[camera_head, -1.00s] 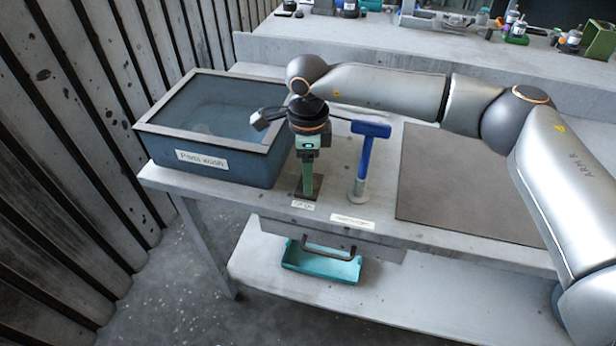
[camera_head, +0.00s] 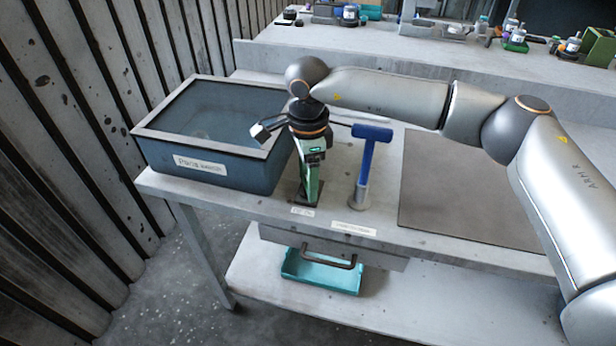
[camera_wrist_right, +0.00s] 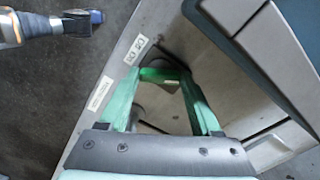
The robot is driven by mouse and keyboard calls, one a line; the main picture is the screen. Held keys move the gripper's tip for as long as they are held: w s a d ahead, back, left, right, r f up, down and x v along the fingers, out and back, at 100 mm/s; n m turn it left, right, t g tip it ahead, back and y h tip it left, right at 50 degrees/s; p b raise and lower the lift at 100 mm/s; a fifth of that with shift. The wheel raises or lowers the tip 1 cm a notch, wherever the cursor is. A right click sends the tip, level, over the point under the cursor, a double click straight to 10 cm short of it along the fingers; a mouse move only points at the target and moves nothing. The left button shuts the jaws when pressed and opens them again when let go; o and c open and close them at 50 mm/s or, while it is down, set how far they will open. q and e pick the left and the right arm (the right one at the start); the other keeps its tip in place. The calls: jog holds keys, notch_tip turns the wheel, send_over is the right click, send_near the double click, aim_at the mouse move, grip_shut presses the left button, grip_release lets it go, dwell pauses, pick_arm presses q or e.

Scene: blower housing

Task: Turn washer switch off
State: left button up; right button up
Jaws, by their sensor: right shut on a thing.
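The washer switch sits at the front table edge beside the wash tub, with a dark base plate (camera_head: 309,200) and a small label (camera_head: 303,211) in front of it. In the right wrist view its green part (camera_wrist_right: 160,75) lies between the fingertips, over the dark base. My right gripper (camera_head: 308,186) points down onto it with its green fingers, shut on the switch. The fingers hide most of the switch in the head view, so its exact setting cannot be told. My left gripper is not in view.
A blue-grey tub labelled parts wash (camera_head: 205,168) stands close on the left. A blue T-shaped tool (camera_head: 366,160) stands upright in a holder just right of the gripper. A dark mat (camera_head: 460,190) lies further right. A teal tray (camera_head: 320,272) is on the lower shelf.

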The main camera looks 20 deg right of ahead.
jog(key=o, duration=1.4)
jog(key=shift+r, duration=0.1)
notch_tip(320, 180, up, 12)
jog(key=shift+r, duration=0.2)
jog(key=shift+s, duration=0.1)
